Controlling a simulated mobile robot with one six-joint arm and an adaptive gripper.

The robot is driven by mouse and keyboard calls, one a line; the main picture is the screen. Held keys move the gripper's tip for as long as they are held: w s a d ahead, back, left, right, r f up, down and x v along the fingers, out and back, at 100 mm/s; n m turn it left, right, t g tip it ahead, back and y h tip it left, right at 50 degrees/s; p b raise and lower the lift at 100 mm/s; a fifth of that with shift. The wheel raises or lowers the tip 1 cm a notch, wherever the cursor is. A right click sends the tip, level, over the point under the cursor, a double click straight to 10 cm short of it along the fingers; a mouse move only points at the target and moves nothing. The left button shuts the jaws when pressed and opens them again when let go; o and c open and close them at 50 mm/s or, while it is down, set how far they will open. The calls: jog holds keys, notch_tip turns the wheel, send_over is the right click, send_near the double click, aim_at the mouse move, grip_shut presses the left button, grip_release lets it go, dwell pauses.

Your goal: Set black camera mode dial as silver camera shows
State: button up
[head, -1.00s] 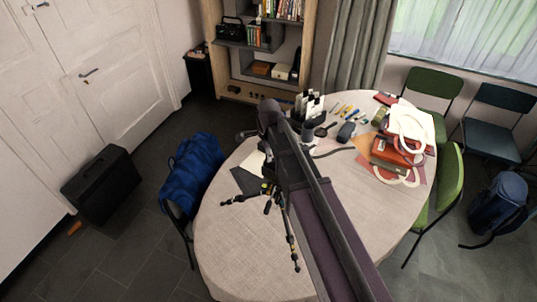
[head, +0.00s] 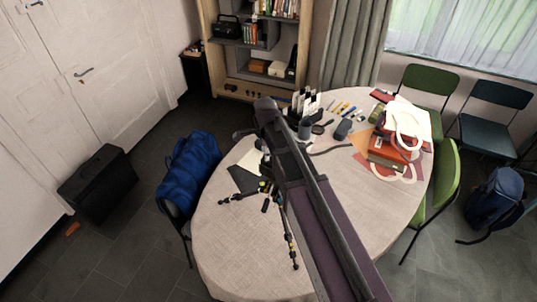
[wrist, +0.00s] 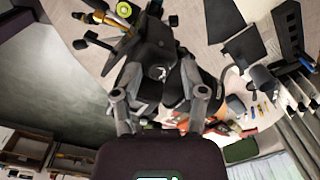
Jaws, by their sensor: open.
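In the wrist view, my gripper (wrist: 160,92) is open, with its two grey fingers apart. A black camera-like body (wrist: 160,58) shows just beyond and between the fingers; I cannot tell whether they touch it. Its mode dial is too small or hidden to read. Black tripod parts (wrist: 108,22) with yellow and green details lie to its upper left. In the head view, tripod legs (head: 291,245) rest on the table (head: 235,265), and my arm hides the top of the tripod and my gripper. I cannot make out the silver camera.
Red boxes (head: 387,152), a dark mug (head: 305,128) and several small items crowd the table's far side. A dark sheet (head: 243,179) lies at the left. The near left tabletop is clear. A blue bag (head: 190,165) and green chair (head: 447,185) flank the table.

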jog(key=shift+m, duration=0.5)
